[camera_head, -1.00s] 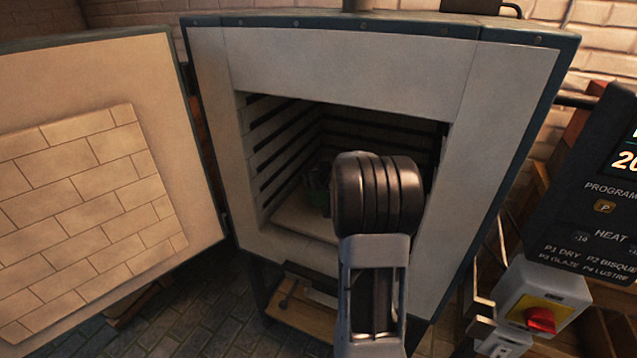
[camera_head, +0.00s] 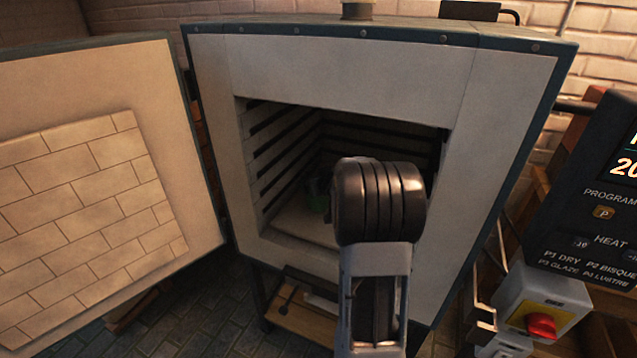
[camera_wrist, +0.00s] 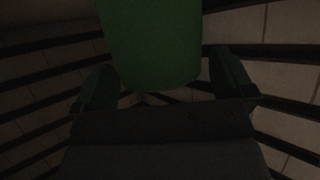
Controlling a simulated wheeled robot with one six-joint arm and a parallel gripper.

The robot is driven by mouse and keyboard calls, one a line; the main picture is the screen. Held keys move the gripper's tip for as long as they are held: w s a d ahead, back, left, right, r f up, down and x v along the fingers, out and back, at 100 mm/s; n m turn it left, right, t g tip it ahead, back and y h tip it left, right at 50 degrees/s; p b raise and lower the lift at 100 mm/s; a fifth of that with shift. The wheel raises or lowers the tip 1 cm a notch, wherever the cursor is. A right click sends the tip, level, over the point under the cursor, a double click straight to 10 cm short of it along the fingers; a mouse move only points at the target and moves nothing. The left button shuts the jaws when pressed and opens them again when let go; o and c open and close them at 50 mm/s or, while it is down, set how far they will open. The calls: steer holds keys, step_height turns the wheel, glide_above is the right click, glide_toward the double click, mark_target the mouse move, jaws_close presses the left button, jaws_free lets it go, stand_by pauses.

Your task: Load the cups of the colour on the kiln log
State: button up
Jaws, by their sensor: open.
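The kiln (camera_head: 465,150) stands open, and my arm reaches into its chamber. In the wrist view a green cup (camera_wrist: 152,45) fills the upper middle, close to my gripper (camera_wrist: 163,85). The fingers are apart, one on each side of the cup's lower edge in the picture, with dark gaps beside it. My wrist hides most of my gripper and part of the pale kiln floor (camera_head: 290,222) there. I cannot tell whether the cup rests on the floor.
The kiln door (camera_head: 85,190) is swung open to the left. Grooved chamber walls (camera_head: 285,150) stand close around my gripper. No kiln log is readable.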

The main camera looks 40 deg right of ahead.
steer(key=p+v, duration=0.4)
steer(key=v, duration=0.7)
steer(key=s+a+n+g+y, duration=0.1)
steer(key=s+a+g, duration=0.2)
steer(key=s+a, duration=0.2)
steer(key=s+a+n+g+y, duration=0.1)
steer(key=s+a+g, duration=0.2)
steer(key=a, duration=0.8)
steer(key=s+a+f+n+g+y, duration=0.1)
steer(key=s+a+g, duration=0.1)
steer(key=s+a, duration=0.5)
steer(key=shift+s+a+g, duration=0.2)
steer(key=shift+a+g, duration=0.2)
steer(key=shift+a, duration=0.45)
